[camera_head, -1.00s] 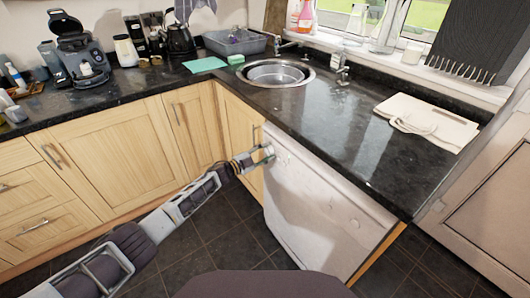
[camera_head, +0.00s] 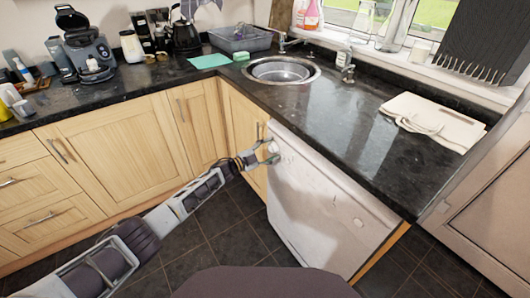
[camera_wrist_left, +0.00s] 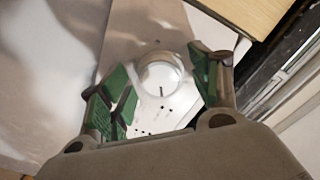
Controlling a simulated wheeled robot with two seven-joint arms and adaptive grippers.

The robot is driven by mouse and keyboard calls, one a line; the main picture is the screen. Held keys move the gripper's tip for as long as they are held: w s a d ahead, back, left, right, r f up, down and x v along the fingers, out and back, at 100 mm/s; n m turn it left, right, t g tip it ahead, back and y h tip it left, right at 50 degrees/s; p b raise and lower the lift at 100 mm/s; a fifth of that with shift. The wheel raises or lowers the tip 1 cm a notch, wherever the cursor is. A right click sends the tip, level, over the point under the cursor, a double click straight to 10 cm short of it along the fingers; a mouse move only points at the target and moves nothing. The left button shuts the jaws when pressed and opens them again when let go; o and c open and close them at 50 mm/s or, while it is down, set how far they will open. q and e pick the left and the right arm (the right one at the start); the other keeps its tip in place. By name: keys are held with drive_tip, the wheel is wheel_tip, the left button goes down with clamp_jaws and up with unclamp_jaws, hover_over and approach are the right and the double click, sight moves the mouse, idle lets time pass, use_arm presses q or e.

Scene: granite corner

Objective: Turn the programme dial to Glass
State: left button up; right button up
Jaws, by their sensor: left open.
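The white dishwasher (camera_head: 322,205) stands under the worktop with its front facing my left arm. Its round white programme dial (camera_wrist_left: 162,74) shows in the left wrist view, with a dark mark on the side toward the gripper's palm. Several small dark marks sit on the panel below it; any lettering is too small to read. My left gripper (camera_wrist_left: 159,72) is open, with one green-padded finger on each side of the dial and gaps visible. In the head view my left gripper (camera_head: 264,156) is at the dishwasher's upper left corner. My right gripper is out of view.
The dark worktop (camera_head: 345,130) overhangs the dishwasher. The sink (camera_head: 282,71) and a folded cloth (camera_head: 432,121) are on the worktop. Dark floor tiles (camera_head: 222,225) below are clear.

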use_arm(q)
drive_tip(key=shift+a, duration=0.1)
drive_tip(key=v, duration=1.2)
idle(0.4)
drive_tip(key=shift+w, duration=0.1)
idle(0.5)
